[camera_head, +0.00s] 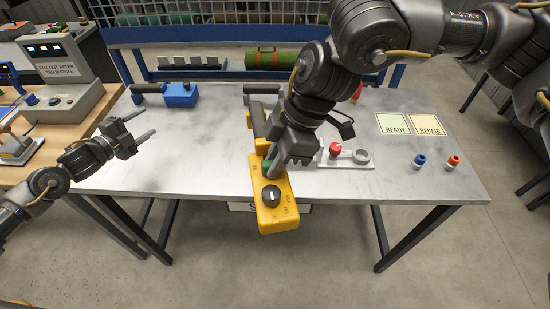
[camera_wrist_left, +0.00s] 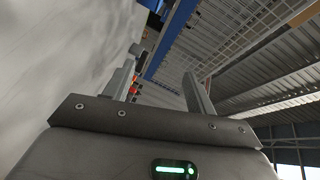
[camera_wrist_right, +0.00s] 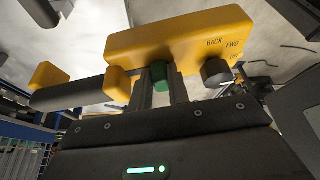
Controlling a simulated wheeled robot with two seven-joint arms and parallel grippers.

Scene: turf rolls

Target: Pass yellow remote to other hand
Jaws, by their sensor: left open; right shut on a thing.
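The yellow remote (camera_head: 271,199) has a black knob, a green button and a dark handle. My right gripper (camera_head: 271,160) is shut on it, and the remote hangs over the table's front edge. In the right wrist view the yellow remote (camera_wrist_right: 185,38) lies across the fingers of my right gripper (camera_wrist_right: 160,85), with the green part between them. My left gripper (camera_head: 141,140) is open and empty at the left end of the table, well apart from the remote. The left wrist view shows the spread fingers of my left gripper (camera_wrist_left: 165,85) with nothing between them.
The grey table (camera_head: 200,145) has free room at its left middle. A blue remote (camera_head: 180,95) lies at the back left. A plate with a red knob (camera_head: 336,150) is right of my right gripper. READY (camera_head: 393,125) and REPAIR (camera_head: 428,125) mats and two small connectors (camera_head: 420,160) are further right.

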